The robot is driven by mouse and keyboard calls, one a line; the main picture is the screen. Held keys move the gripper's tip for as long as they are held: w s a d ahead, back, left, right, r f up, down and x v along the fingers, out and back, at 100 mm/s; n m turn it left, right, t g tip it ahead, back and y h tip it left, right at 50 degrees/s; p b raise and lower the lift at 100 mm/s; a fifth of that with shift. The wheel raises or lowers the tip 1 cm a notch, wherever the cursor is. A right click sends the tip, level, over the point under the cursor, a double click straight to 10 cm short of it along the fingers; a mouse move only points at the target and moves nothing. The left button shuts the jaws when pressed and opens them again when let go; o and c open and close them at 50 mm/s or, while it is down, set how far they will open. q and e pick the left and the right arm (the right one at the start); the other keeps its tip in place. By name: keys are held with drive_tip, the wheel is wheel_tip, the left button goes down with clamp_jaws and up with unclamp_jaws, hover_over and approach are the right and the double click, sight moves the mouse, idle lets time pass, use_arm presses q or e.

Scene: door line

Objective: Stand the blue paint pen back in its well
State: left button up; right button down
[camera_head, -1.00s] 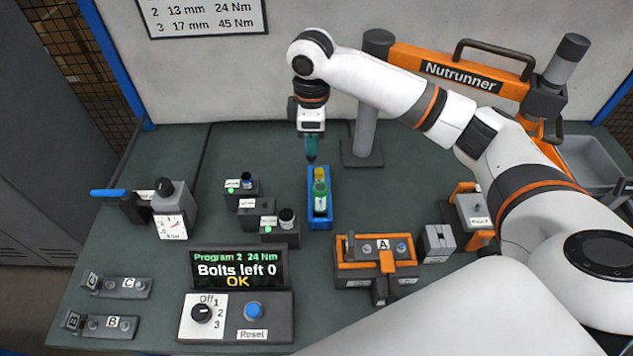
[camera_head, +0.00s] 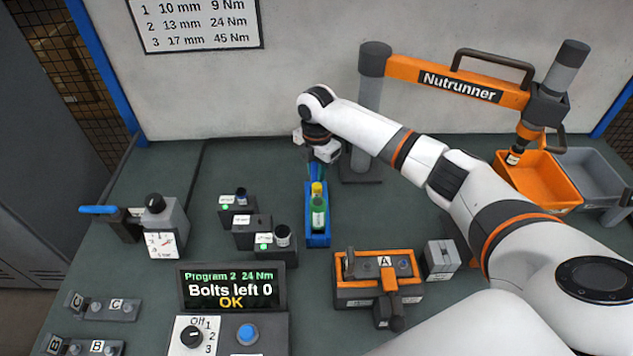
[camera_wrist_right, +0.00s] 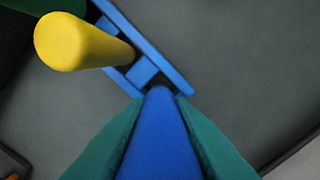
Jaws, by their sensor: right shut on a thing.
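The blue pen rack (camera_head: 317,240) lies on the bench, and it also shows in the wrist view (camera_wrist_right: 165,55). A yellow pen (camera_head: 317,187) and a green pen (camera_head: 318,213) stand in it; the yellow one is large in the wrist view (camera_wrist_right: 80,42). My right gripper (camera_head: 316,170) is at the rack's far end, beyond the yellow pen. In the wrist view its green fingers are shut on the blue paint pen (camera_wrist_right: 160,140). The pen's far end is at the dark well opening; I cannot tell whether it is inside. My left gripper is not in view.
The Nutrunner arm (camera_head: 450,85) and its post stand behind and right. Small dark blocks (camera_head: 252,232) are left of the rack, and fixture A (camera_head: 378,280) is right in front. An orange bin (camera_head: 540,180) is at the right. The bench between dial gauge and blocks is clear.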

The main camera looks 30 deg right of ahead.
drive_tip(key=shift+f, duration=2.1)
drive_tip(key=c, duration=1.2)
unclamp_jaws()
drive_tip(key=shift+f, duration=0.1)
drive_tip(key=shift+c, duration=0.2)
wheel_tip(320, 180, up, 12)
drive_tip(key=shift+r+b, duration=0.15)
drive_tip(key=shift+b, duration=0.25)
